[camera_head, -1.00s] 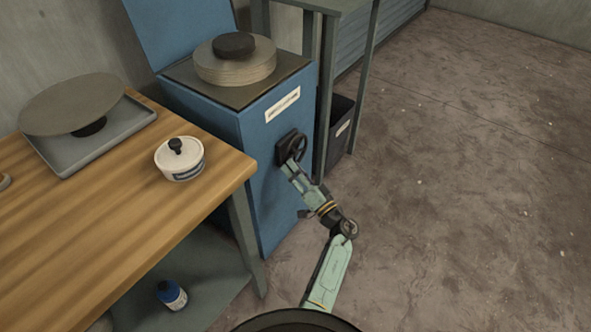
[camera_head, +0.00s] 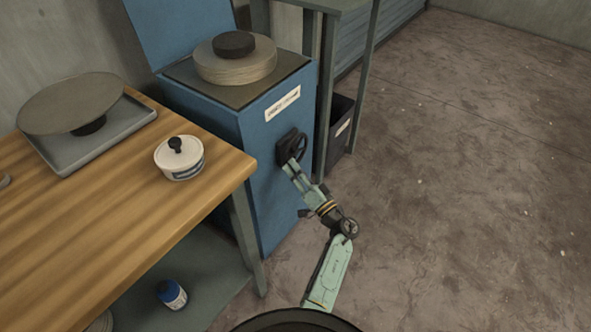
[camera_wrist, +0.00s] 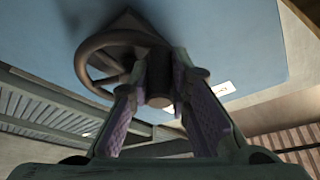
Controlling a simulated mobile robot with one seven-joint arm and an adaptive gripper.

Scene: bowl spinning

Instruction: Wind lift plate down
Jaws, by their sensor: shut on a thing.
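A blue cabinet (camera_head: 205,117) stands beyond the bench with its blue lid raised. A round stack of pale discs (camera_head: 237,68) with a dark disc on top rests on its grey top plate (camera_head: 277,88). Which part is the lift plate, I cannot tell for sure. A dark handwheel (camera_head: 301,147) sits on the cabinet's side; it also shows in the wrist view (camera_wrist: 85,68). My gripper (camera_wrist: 166,80) is at this wheel, its fingers shut on the wheel's dark handle knob (camera_wrist: 160,98). The exact contact is partly hidden by the fingers.
A wooden bench (camera_head: 110,215) at left holds a tray (camera_head: 95,148) with a tilted round plate (camera_head: 72,102) and a white lidded pot (camera_head: 179,165). A blue-capped bottle (camera_head: 171,294) is below. A dark bin (camera_head: 338,135) is behind the cabinet. The floor at right is clear.

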